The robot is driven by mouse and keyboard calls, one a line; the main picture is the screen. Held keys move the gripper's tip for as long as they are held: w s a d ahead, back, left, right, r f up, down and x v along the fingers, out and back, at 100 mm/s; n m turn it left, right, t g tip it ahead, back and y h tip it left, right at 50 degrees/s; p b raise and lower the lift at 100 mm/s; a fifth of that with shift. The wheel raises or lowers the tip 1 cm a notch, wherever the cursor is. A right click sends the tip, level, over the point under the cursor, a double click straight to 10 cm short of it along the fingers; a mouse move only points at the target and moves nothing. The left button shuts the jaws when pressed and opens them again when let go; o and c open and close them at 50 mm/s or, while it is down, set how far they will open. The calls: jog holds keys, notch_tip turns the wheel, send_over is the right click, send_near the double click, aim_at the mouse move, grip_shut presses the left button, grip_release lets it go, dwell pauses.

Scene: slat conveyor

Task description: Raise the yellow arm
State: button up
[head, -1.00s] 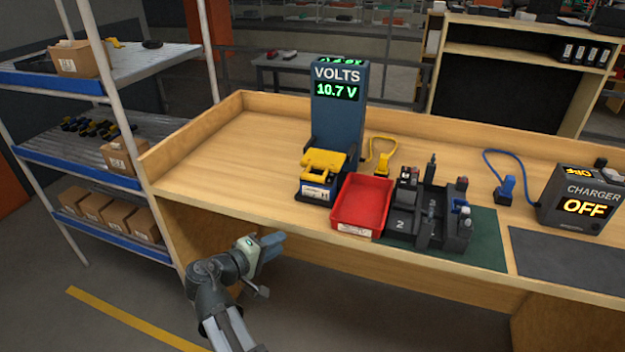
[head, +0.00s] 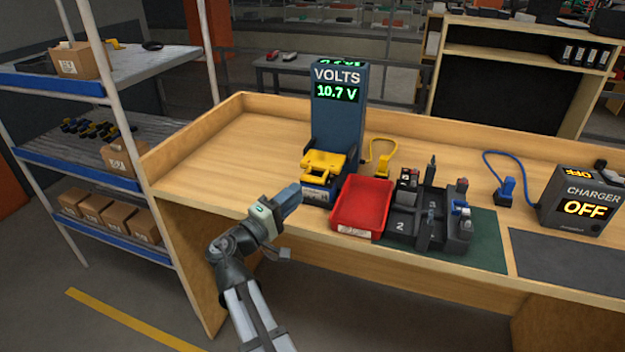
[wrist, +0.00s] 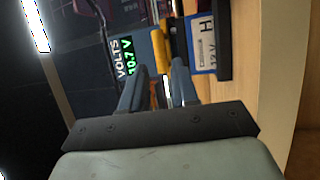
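The yellow arm (head: 322,164) lies low across the front of the blue volts tester (head: 338,110), whose display reads 10.7 V. A battery with a white and blue label (head: 315,193) sits under it. My gripper (head: 292,194) is in front and left of the battery, below the yellow arm, and apart from both as far as I can see. In the wrist view my gripper (wrist: 159,72) shows two fingers with an empty gap between them. The yellow arm (wrist: 160,50) is just beyond the fingertips, with the battery label (wrist: 202,45) on its right.
A red tray (head: 362,205) stands right of the tester, and a black holder with several parts (head: 432,220) is beside it. A charger reading OFF (head: 580,200) is at the far right. The bench's left part (head: 225,160) is clear. A shelf rack (head: 80,165) stands left.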

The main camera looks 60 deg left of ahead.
aim_at(311, 181)
jog(key=x, duration=0.7)
jog(key=shift+w+a, duration=0.1)
jog(key=shift+w, duration=0.1)
grip_shut()
